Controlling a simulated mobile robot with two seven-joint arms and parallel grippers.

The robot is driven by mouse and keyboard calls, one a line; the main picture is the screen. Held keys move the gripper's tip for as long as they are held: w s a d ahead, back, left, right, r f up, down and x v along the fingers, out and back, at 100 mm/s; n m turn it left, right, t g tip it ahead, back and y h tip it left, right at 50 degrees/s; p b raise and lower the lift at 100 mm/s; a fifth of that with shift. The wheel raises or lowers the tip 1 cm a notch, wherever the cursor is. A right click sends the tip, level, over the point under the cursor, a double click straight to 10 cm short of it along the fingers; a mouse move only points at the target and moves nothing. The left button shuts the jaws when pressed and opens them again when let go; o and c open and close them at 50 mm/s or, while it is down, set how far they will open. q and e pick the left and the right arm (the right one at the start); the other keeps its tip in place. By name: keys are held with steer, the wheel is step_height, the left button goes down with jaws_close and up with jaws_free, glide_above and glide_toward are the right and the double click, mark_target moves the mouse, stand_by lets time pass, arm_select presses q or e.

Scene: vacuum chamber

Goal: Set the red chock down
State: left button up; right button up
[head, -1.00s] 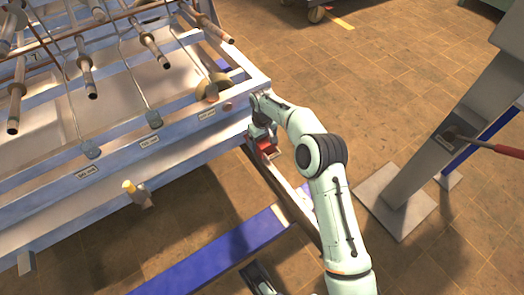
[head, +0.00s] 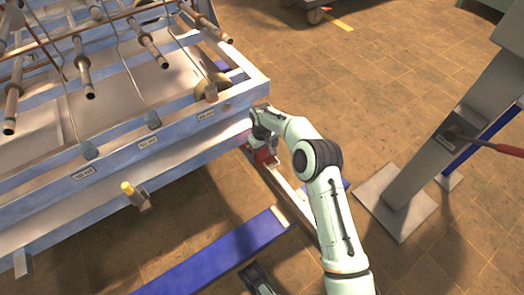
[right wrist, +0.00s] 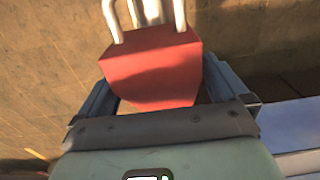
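The red chock (head: 263,157) is below my right gripper (head: 267,146), at the near right corner of the big metal frame (head: 150,152). It seems to be at the end of a narrow rail (head: 291,192); whether it touches the rail or floor I cannot tell. In the right wrist view the red chock (right wrist: 152,72) fills the gap between both fingers of my right gripper (right wrist: 153,85), which is shut on it. Pale bars (right wrist: 148,12) show beyond the chock.
A blue beam (head: 215,252) lies low in front of the frame. A yellow-capped fitting (head: 130,190) sticks out of the frame's side. A grey post on a foot plate (head: 396,203) stands to the right. The tiled floor (head: 370,95) behind my right arm is clear.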

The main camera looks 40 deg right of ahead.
arm_select(q)
steer(key=w+r+t+p, duration=0.2)
steer(key=w+r+p, duration=0.1)
steer(key=w, duration=0.2)
steer(key=shift+w+d, duration=0.35)
arm_select(e)
step_height(320, 180, up, 12)
steer(key=shift+r, duration=0.15)
